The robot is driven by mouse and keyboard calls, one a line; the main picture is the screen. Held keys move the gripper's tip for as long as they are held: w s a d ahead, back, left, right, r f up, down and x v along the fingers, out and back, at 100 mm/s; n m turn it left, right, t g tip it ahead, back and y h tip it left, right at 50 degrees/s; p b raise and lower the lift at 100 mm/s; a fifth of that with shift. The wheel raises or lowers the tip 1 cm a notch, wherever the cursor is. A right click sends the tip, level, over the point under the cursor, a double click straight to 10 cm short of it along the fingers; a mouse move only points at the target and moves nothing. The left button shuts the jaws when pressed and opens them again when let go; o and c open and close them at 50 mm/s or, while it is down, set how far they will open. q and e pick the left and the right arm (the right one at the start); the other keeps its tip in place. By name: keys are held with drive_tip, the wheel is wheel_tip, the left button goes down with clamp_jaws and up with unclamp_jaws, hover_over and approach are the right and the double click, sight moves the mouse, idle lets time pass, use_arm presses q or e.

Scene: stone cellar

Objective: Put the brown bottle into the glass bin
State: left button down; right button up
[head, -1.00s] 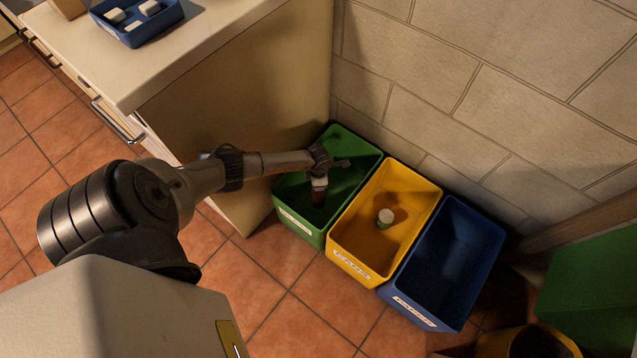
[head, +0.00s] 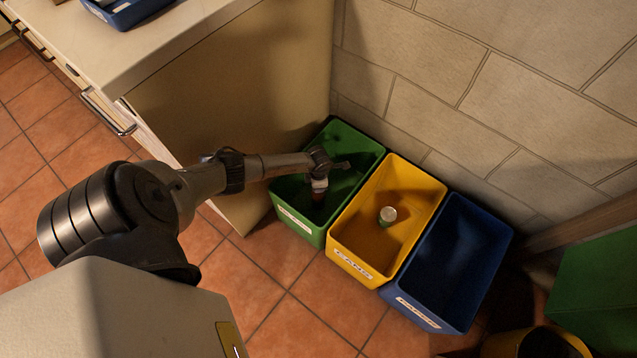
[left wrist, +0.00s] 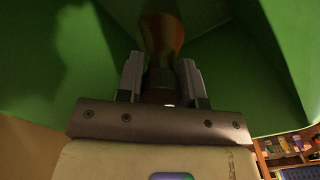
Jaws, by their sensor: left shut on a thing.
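The brown bottle (head: 318,195) hangs inside the opening of the green bin (head: 353,139), below my left gripper (head: 320,176). The bin's front label is too small to read surely. My left gripper is shut on the bottle. In the left wrist view, the brown bottle (left wrist: 161,30) sits between the two fingers of the left gripper (left wrist: 160,78), with green bin walls around it. Whether the bottle touches the bin floor cannot be told. My right gripper is not in view.
A yellow bin (head: 427,200) holding a small can (head: 387,215) stands right of the green bin. A blue bin (head: 487,225) stands beyond it. A counter (head: 240,100) borders the green bin on the left; a stone wall (head: 540,90) rises behind.

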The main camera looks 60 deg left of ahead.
use_arm(q)
drive_tip(key=shift+f, duration=0.15)
drive_tip(key=c, duration=0.9)
unclamp_jaws()
drive_tip(key=shift+o, duration=0.7)
